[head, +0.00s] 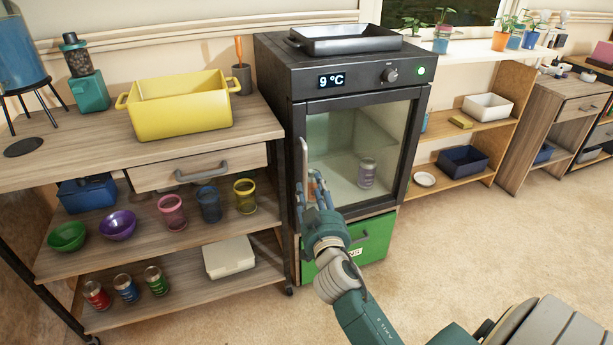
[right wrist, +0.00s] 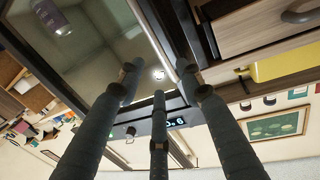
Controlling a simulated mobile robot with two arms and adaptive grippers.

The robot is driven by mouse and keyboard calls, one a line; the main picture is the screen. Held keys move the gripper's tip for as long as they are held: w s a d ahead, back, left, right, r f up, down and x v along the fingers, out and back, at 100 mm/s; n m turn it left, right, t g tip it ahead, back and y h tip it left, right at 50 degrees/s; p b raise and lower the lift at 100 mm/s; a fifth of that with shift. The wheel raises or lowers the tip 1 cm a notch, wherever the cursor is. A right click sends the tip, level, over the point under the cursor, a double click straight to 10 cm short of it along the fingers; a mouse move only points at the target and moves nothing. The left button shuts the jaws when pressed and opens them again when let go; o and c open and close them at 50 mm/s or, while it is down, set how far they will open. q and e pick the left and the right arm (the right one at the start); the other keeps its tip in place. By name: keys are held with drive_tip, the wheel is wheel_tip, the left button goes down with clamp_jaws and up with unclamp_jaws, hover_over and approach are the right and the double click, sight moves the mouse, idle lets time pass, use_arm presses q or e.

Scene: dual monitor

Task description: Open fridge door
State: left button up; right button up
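The black fridge (head: 271,95) stands in the middle of the head view. Its glass door (head: 385,130) looks closed, and a can (head: 367,172) shows behind the glass. The pale upright door handle (head: 304,155) is on the door's left side. My right gripper (head: 314,185) is at the handle's lower part and covers some of it. In the right wrist view my right gripper's (right wrist: 157,80) fingers are spread apart, with a pale bar (right wrist: 150,35) beyond the gap. I cannot tell whether they touch the handle. My left gripper is out of view.
A wooden shelf cart (head: 60,153) with a yellow pot (head: 180,104) stands close at the fridge's left. A green drawer (head: 372,240) is below the door. A low shelf (head: 455,165) is at the right. The floor (head: 480,235) in front of the fridge's right side is clear.

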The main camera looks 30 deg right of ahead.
drive_tip(key=x, duration=1)
drive_tip(key=shift+w+d+b, duration=0.2)
drive_tip(key=shift+w+b, duration=0.1)
drive_tip(key=shift+w, duration=0.05)
clamp_jaws()
